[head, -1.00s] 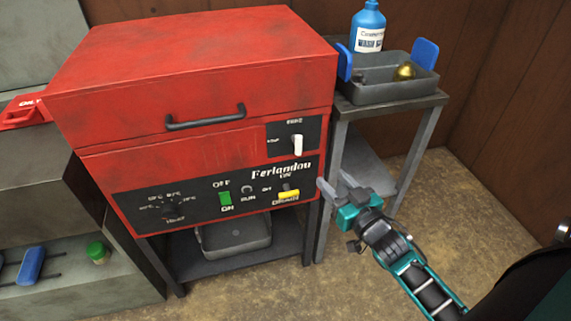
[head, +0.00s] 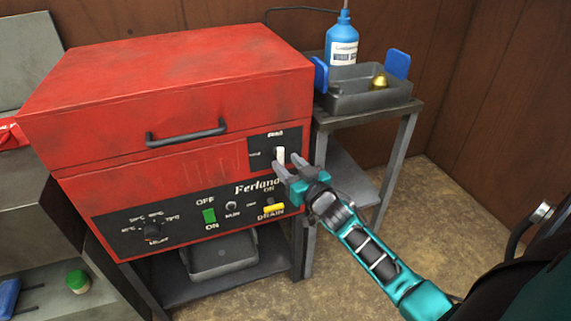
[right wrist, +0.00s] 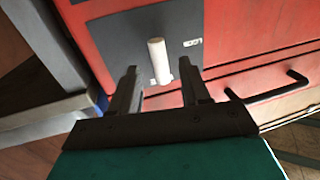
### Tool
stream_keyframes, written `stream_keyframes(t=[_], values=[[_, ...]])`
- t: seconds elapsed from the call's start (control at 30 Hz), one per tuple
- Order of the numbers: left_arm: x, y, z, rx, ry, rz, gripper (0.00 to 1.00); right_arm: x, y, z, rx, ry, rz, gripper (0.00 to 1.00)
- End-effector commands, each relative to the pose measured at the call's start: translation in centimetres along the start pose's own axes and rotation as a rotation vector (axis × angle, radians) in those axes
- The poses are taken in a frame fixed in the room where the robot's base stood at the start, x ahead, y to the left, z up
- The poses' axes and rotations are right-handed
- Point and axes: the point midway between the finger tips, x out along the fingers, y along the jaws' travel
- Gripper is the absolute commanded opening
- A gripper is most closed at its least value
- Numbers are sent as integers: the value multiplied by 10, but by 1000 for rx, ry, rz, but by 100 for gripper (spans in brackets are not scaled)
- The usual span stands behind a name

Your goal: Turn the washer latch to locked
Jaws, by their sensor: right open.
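The red washer (head: 180,90) stands at the left and centre in the head view, its lid down. Its white latch handle (head: 280,155) sits on a small black plate at the right of the front and points roughly up and down. My right gripper (head: 288,166) is open just in front of the latch. In the right wrist view the latch handle (right wrist: 160,62) stands between the two open fingers (right wrist: 165,85), near their tips. I cannot tell whether either finger touches it. My left gripper is not in view.
The front panel carries a green switch (head: 209,216), a yellow drain lever (head: 273,208) and a dark dial (head: 153,232). A grey side table at the right bears a grey tray (head: 372,103) and a blue bottle (head: 342,42). Floor right of the table is clear.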

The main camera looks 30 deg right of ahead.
Motion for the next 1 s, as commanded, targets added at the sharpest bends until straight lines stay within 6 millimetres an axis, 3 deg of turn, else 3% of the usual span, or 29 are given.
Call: stream_keyframes(t=[0.2,0.53,1.0], values=[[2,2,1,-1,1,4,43,17,0,0,-2,0,-1,46],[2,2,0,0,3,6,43,18,0,0,-1,-1,0,45],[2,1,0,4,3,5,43,18,0,0,-1,-1,-1,0]])
